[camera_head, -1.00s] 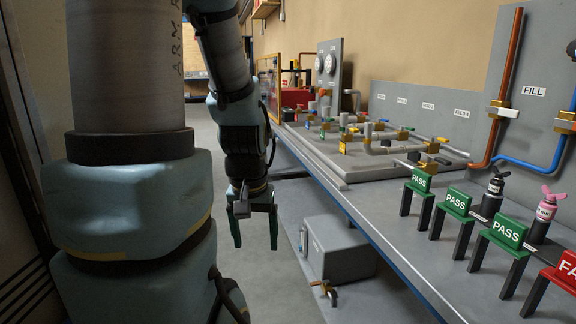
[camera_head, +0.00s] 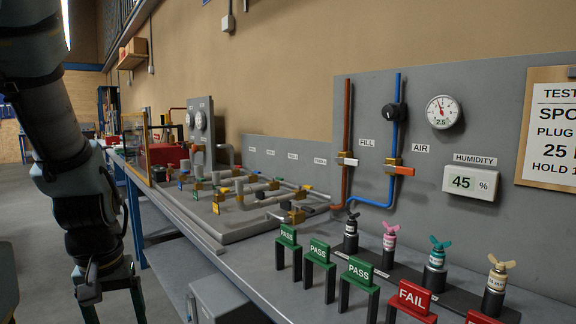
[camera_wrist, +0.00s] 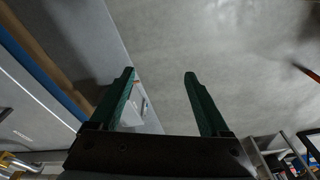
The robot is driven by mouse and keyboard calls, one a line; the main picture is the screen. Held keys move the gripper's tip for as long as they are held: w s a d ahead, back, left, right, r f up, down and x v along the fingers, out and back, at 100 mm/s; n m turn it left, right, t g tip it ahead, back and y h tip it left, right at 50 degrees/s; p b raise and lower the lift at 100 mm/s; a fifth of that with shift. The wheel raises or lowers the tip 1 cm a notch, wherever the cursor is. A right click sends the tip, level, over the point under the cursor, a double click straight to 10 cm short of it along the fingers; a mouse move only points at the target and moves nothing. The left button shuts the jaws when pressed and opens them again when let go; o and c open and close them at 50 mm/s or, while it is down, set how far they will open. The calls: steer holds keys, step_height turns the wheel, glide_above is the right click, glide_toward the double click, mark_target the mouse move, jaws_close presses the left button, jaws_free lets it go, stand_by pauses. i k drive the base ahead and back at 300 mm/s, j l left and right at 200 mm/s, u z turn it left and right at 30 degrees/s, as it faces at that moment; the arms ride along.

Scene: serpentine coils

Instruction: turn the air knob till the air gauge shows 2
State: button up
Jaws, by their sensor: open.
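The air gauge (camera_head: 443,112) is a round white dial on the grey back panel, with a red needle and the figure 2.5 on its face. A black knob (camera_head: 394,113) sits on the panel just left of the gauge, by the top of the blue pipe; the AIR label (camera_head: 421,149) is below and between them. My gripper (camera_head: 112,312) hangs at the lower left, in front of the bench and far from the knob. In the wrist view its two green fingers (camera_wrist: 160,76) are apart with nothing between them.
The bench (camera_head: 215,268) runs along the right, with PASS and FAIL stands (camera_head: 361,271) and several winged plugs (camera_head: 436,262) near the panel. A pipe board (camera_head: 235,225) lies further back. A humidity display (camera_head: 470,183) reads 45 %. The floor left of the bench is open.

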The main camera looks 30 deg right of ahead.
mark_target(390, 112)
steer(key=z, duration=1.65)
